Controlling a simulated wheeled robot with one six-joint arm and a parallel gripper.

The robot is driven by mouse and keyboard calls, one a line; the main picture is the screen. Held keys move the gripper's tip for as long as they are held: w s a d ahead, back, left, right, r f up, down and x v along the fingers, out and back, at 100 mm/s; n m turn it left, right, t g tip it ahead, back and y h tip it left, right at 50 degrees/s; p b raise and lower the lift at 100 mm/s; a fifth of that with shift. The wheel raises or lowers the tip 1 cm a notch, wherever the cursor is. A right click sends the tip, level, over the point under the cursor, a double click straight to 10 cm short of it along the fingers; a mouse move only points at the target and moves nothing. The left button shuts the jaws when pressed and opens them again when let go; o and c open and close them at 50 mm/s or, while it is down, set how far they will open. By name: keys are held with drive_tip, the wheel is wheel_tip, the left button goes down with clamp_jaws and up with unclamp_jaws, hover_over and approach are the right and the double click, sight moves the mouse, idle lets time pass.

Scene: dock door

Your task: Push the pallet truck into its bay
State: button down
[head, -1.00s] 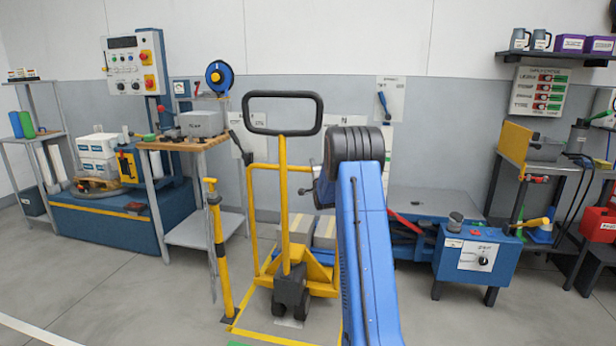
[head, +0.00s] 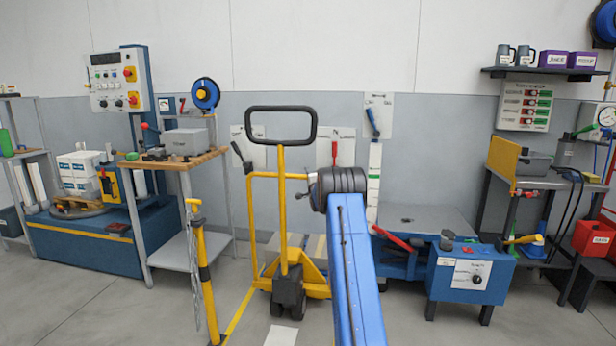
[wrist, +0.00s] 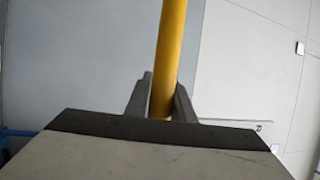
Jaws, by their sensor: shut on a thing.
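The pallet truck (head: 297,282) stands upright, left of centre in the head view. It has a yellow base, black front wheels, a yellow drawbar and a black loop handle (head: 281,109). Behind it is a yellow tube frame (head: 254,225), and a yellow floor line (head: 240,318) runs along its left side. In the wrist view my gripper (wrist: 160,105) is shut on the yellow drawbar (wrist: 168,50), one finger on each side.
A yellow post with a chain (head: 203,270) stands close on the left, before a wooden-topped bench (head: 172,160). A blue unit with a knob (head: 471,279) and a grey-topped blue table (head: 428,222) stand right of my arm.

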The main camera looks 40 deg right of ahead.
drive_tip(key=shift+d, duration=0.1)
drive_tip(key=c, duration=1.5)
unclamp_jaws()
drive_tip(key=shift+d+f, duration=0.1)
drive_tip(key=shift+c, duration=0.2)
drive_tip(key=shift+w, duration=0.1)
drive_tip(key=v, duration=1.7)
drive_tip(key=shift+a, duration=0.25)
